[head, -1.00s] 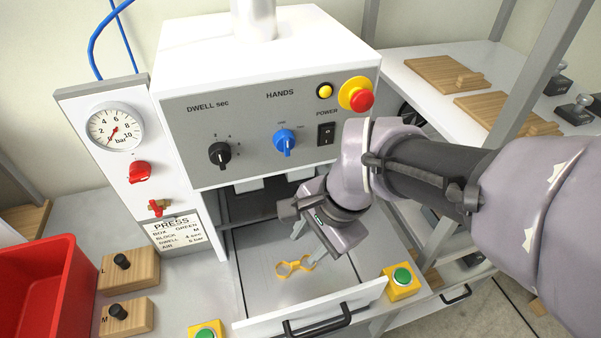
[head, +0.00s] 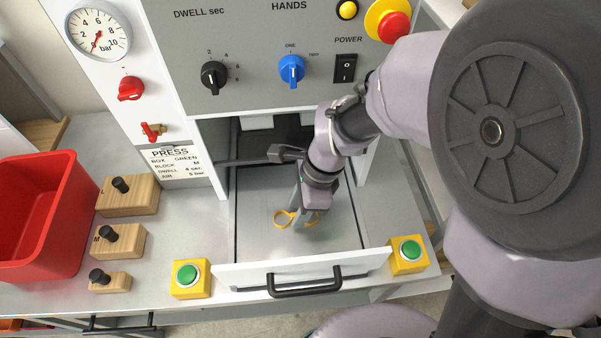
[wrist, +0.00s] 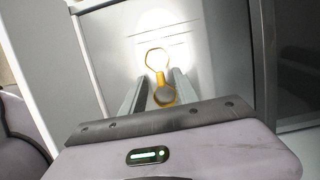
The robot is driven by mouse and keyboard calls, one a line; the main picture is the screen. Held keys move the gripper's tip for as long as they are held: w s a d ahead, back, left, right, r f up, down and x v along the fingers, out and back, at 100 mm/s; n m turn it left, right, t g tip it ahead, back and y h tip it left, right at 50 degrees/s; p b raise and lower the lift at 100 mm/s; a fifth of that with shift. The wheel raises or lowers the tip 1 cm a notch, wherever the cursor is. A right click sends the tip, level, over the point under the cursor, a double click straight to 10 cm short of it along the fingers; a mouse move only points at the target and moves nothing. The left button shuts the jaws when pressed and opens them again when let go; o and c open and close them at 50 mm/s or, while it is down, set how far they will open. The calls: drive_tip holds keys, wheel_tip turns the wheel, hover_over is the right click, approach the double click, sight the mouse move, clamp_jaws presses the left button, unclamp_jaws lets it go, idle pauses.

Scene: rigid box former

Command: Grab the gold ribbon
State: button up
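The gold ribbon (head: 282,220), a looped figure-eight shape, lies on the grey tray floor of the press drawer (head: 262,240). My gripper (head: 299,218) points down at it, and its fingers cover part of the ribbon in the head view. In the wrist view my gripper (wrist: 159,84) has its two fingers apart, with the ribbon (wrist: 149,56) between and beyond them. One loop shows past the fingertips and the nearer part lies between the fingers. I see no finger closed on it. Whether the fingers touch the tray floor, I cannot tell.
The drawer front with its black handle (head: 305,281) stands before the tray, between two green buttons (head: 188,276) (head: 411,251). The press housing (head: 260,60) overhangs behind. Wooden blocks (head: 128,196) and a red bin (head: 45,215) stand at the left.

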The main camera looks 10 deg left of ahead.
drive_tip(key=shift+a+f, duration=0.15)
drive_tip(key=shift+f, duration=0.4)
drive_tip(key=shift+r, duration=0.15)
clamp_jaws()
